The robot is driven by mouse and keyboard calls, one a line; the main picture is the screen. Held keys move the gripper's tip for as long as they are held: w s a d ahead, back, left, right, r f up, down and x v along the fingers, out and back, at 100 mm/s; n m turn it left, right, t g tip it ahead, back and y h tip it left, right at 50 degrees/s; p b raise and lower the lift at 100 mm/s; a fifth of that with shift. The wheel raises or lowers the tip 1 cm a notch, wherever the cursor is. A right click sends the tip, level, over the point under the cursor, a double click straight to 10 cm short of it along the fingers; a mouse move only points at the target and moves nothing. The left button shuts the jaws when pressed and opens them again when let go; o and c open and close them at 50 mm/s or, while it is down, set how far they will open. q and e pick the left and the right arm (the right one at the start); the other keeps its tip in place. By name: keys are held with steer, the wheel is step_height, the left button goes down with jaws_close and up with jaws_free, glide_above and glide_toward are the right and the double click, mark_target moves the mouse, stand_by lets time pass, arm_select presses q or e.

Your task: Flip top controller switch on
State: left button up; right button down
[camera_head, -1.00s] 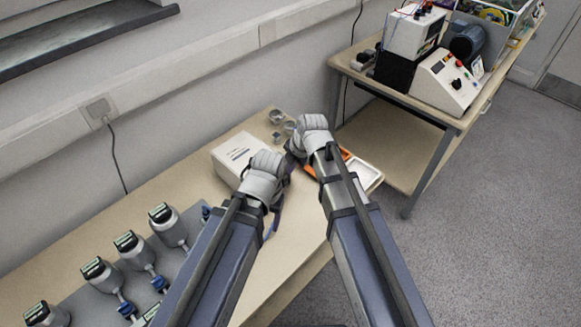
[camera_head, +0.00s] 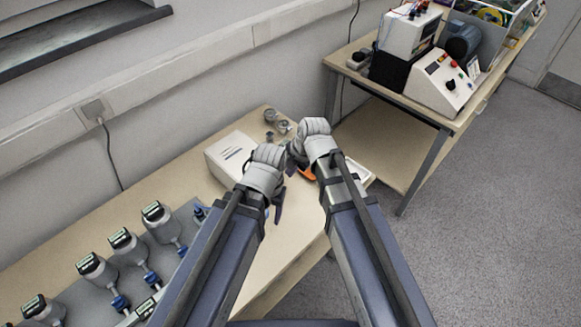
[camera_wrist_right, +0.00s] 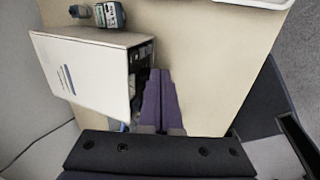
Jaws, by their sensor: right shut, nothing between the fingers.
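A white controller box (camera_head: 408,34) sits on a black unit (camera_head: 392,71) on the far bench. To its right is a sloped white control panel (camera_head: 441,84) with dark knobs and a red button. I cannot make out which part is the top switch. My right gripper (camera_head: 298,158) is over the near bench, far from these controllers; its dark purple fingers (camera_wrist_right: 159,88) are together and empty in the right wrist view. My left gripper (camera_head: 278,203) is beside it, lower and to the left, over the near bench; its finger gap cannot be judged.
A white box (camera_head: 231,156) stands on the near bench (camera_head: 291,232) close to both grippers; in the right wrist view its open side (camera_wrist_right: 140,75) shows dark parts. Several bottle-like devices (camera_head: 161,222) stand at left. A white tray (camera_head: 358,172) and orange item lie beyond my right arm.

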steer(key=p+v, duration=0.6)
steer(key=v, duration=0.2)
steer(key=shift+p, duration=0.3)
steer(key=shift+w+d+f, duration=0.1)
steer(key=shift+d+f, duration=0.05)
